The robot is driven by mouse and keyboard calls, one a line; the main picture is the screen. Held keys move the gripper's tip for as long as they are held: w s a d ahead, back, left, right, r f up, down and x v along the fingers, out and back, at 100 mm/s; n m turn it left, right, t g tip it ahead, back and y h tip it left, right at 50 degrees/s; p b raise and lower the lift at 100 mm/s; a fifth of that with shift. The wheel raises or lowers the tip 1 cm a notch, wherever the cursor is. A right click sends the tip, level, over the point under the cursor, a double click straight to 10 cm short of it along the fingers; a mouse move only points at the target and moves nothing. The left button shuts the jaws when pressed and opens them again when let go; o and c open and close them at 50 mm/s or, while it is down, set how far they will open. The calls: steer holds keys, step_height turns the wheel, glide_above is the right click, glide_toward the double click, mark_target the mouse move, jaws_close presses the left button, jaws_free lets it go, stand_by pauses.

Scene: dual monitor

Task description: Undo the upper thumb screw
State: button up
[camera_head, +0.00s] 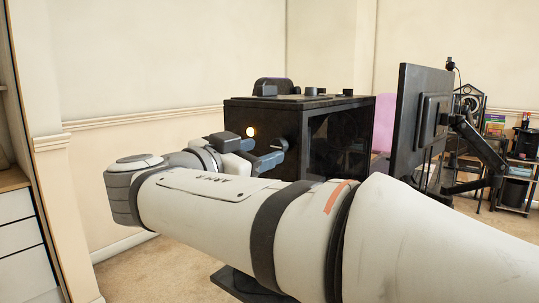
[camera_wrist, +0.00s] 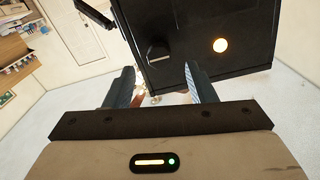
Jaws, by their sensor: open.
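The black computer case (camera_head: 262,122) stands in the middle of the head view, with a round glowing light on its near left face. In the wrist view the dark case (camera_wrist: 215,20) fills the upper middle, with the light (camera_wrist: 220,45) at right. Small metallic bits (camera_wrist: 155,99) show between my fingers below the case edge; they may be thumb screws, but I cannot tell which is upper. My gripper (camera_head: 262,143) is open beside the case's left face. In the wrist view its two blue-grey fingers stand apart, with no object clamped between them. My arm hides the lower case in the head view.
A monitor (camera_head: 418,125) on a black arm mount (camera_head: 478,145) stands right of the case. A dark shelf with small items (camera_head: 520,165) is behind it at far right. White drawers (camera_head: 22,235) stand at the left edge. The beige wall behind is bare.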

mark_target(276, 147)
steer(key=shift+x, duration=2.35)
steer(key=c, duration=0.9)
steer(key=shift+a, duration=0.15)
steer(key=shift+c, duration=0.3)
